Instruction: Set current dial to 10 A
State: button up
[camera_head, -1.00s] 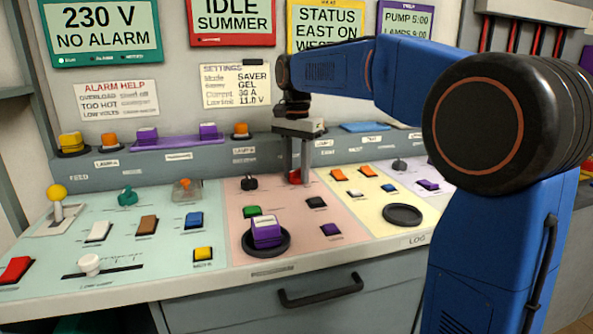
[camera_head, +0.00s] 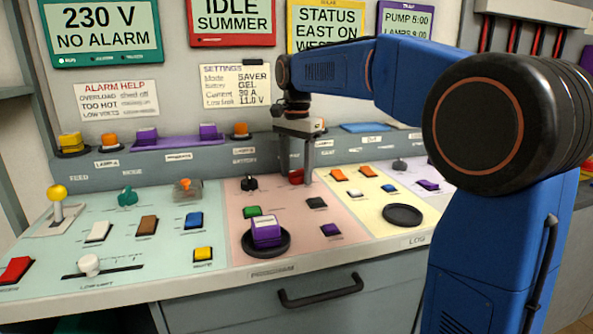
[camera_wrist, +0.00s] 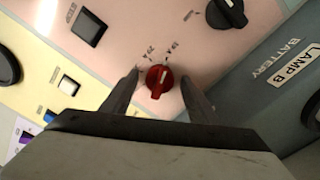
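In the head view the dial (camera_head: 296,177) is partly hidden by my gripper's fingers. My gripper (camera_wrist: 160,75) is open in the wrist view, one finger on each side of the dial, with gaps visible between fingers and knob. In the head view my gripper (camera_head: 297,178) points down at the dial from above.
A black knob (camera_wrist: 227,12) and a dark square button (camera_wrist: 89,27) are near the dial. A purple-and-white block (camera_head: 266,232) stands in a black round holder in front. A settings card (camera_head: 236,86) hangs behind; its current line seems to read 30 A.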

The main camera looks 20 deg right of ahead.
aim_at(296, 170)
notch_tip(296, 170, up, 17)
jog(key=shift+r, duration=0.2)
dwell(0.6)
